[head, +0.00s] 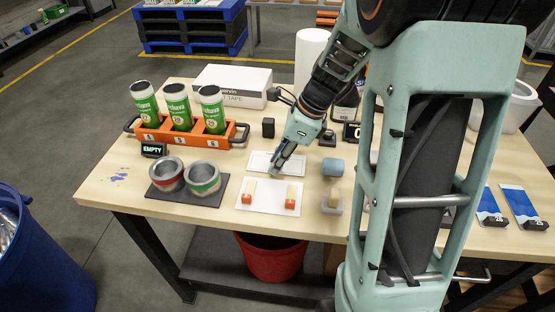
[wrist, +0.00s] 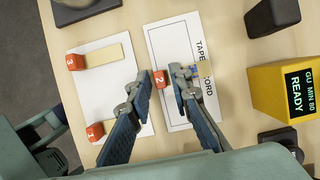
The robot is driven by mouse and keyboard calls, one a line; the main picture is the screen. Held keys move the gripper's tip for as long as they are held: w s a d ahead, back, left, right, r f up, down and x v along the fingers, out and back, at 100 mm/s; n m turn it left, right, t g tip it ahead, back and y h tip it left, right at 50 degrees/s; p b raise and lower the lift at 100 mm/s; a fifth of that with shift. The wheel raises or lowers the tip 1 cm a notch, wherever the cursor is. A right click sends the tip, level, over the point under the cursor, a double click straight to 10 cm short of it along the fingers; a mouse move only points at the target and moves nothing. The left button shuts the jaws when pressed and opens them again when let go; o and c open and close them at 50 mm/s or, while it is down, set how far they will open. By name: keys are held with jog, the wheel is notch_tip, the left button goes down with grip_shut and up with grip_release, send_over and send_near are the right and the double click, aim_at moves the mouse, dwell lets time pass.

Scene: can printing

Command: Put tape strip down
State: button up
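A tape strip with an orange tab marked 2 (wrist: 160,78) sits between the fingertips of my gripper (wrist: 165,76). The fingers are close on the tab. A yellowish patch of its strip, with some blue, shows past the right finger over the white tape record card (wrist: 157,38). Most of the strip is hidden by that finger. In the head view my gripper (head: 276,172) is low over the near edge of the card (head: 262,155). I cannot tell whether the strip touches the card.
A white sheet (head: 270,207) beside the card holds two more strips with orange tabs, 3 (wrist: 75,62) and 1 (wrist: 95,130). A yellow device (wrist: 262,95) reads READY. Two metal cups (head: 167,175) stand on a dark mat; a rack (head: 152,133) holds three green cans.

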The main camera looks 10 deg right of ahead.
jog(key=shift+o, duration=0.4)
jog(key=shift+r, duration=0.1)
jog(key=shift+r, duration=0.3)
jog(key=p+v, duration=0.1)
jog(key=v, duration=1)
jog(key=shift+d+r+p, duration=0.2)
jog(key=shift+r+p, duration=0.05)
jog(key=shift+p, duration=0.1)
jog(key=shift+f, duration=0.1)
